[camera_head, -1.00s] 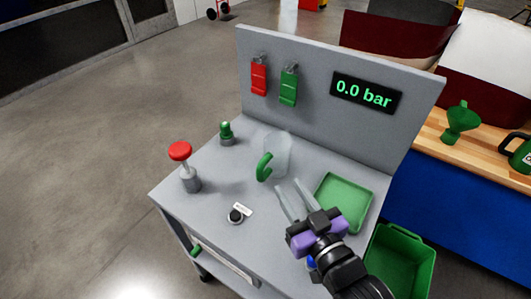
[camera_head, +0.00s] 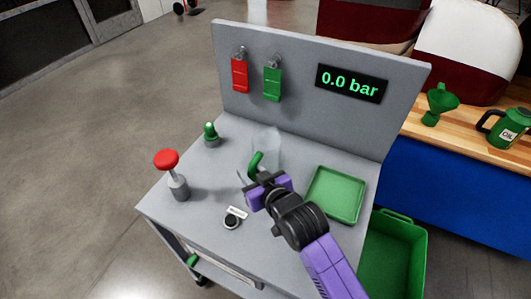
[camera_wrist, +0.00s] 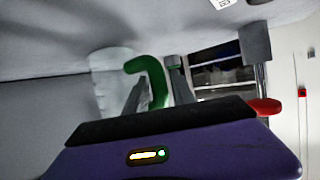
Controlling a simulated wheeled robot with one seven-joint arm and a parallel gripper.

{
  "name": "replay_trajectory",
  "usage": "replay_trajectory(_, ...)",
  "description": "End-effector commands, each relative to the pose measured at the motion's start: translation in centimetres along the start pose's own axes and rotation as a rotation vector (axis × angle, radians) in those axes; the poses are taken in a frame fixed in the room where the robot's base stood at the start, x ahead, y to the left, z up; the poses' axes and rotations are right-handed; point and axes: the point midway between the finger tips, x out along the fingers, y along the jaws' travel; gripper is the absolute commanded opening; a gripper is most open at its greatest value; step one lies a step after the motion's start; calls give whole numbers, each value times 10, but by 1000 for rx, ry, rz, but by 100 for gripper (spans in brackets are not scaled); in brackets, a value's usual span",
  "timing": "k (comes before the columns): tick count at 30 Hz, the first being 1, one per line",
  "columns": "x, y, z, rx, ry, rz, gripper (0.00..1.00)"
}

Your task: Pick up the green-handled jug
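The jug (camera_head: 268,146) is a clear, see-through vessel with a green hook-shaped handle (camera_head: 256,163), standing on the grey bench top. My gripper (camera_head: 248,175) is low over the bench, at the handle side of the jug. Its near parts hide the lower end of the handle in the head view. In the wrist view the jug (camera_wrist: 108,75) is at the left, and the curved green handle (camera_wrist: 150,72) shows between my two parted fingers. I cannot tell whether either finger touches the handle.
A red push button (camera_head: 167,160) on a post and a green-topped fitting (camera_head: 210,133) stand to the left. A small black knob (camera_head: 233,219) sits in front. A green tray (camera_head: 335,193) lies to the right. The back panel (camera_head: 300,110) rises behind.

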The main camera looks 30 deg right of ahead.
Motion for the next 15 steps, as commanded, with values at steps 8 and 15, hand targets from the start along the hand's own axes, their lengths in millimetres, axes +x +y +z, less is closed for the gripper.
replay_trajectory(8, 25, 0, 0, 0, 1, 0, 31)
replay_trajectory(15, 25, 0, 0, 0, 1, 0, 23)
